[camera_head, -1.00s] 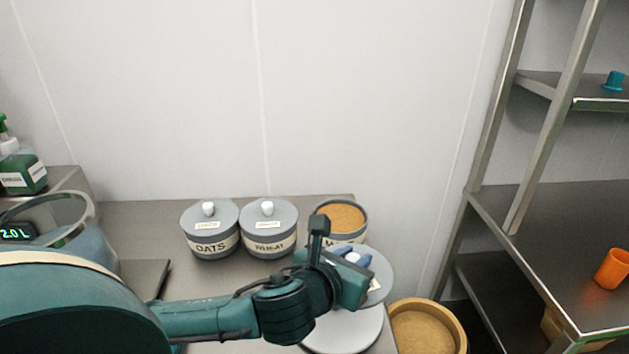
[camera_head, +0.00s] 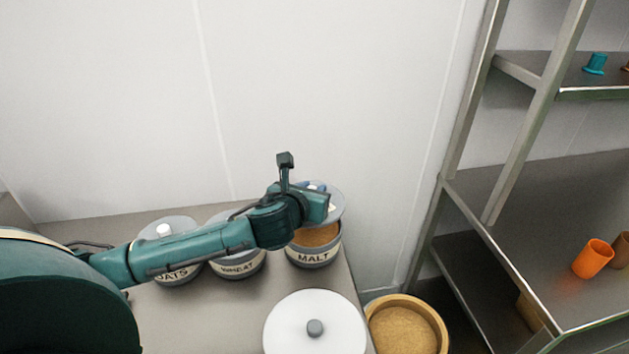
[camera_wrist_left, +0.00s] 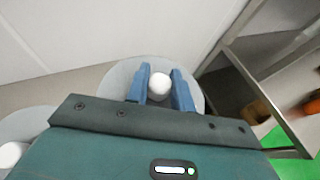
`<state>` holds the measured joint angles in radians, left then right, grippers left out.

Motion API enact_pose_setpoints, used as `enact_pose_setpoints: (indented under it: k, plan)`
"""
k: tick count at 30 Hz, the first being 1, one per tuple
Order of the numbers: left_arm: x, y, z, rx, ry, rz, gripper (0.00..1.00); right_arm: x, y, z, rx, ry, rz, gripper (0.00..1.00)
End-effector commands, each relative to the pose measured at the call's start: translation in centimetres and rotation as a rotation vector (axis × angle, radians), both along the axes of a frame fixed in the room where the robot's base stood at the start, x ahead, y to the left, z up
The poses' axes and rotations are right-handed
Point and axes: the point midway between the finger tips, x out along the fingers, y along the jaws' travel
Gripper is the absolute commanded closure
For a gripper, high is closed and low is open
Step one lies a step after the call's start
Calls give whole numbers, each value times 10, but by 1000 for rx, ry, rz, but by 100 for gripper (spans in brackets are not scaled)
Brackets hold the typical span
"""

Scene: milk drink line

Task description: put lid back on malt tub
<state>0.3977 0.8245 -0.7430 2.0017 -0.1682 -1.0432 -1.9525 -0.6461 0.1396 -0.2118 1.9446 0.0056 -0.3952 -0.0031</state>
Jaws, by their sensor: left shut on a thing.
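The malt tub (camera_head: 314,256), a grey tub labelled MALT with brown powder inside, stands at the back right of the counter. My left gripper (camera_head: 318,188) is above the tub's back part, shut on the knob of the grey malt lid (camera_head: 335,205). The lid is over the back of the tub, and powder shows in front of it. I cannot tell whether the lid touches the rim. In the left wrist view the blue fingers sit either side of the white knob (camera_wrist_left: 160,84), with the lid (camera_wrist_left: 117,82) around it. My right gripper is out of view.
The lidded oats tub (camera_head: 172,276) and wheat tub (camera_head: 238,265) stand left of the malt tub, partly behind my arm. A white round lid with a grey knob (camera_head: 315,327) is in front. A tan round bin (camera_head: 406,325) and a metal shelf (camera_head: 560,190) are at right.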

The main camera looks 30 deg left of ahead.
Motion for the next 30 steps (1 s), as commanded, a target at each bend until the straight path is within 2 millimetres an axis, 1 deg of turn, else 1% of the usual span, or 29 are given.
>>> enact_pose_setpoints:
  k: [4,10,12,15,21,30]
  plan:
    - [-1,0,-15,-1,3,0,100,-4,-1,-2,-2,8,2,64]
    - [-1,0,-34,1,2,1,100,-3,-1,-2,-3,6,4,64]
    - [-1,0,-42,0,1,1,100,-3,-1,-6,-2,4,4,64]
    - [0,0,-49,0,0,0,100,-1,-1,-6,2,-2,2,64]
    - [0,0,-56,0,-1,0,100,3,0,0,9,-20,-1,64]
    - [0,0,-56,0,-1,0,100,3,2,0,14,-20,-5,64]
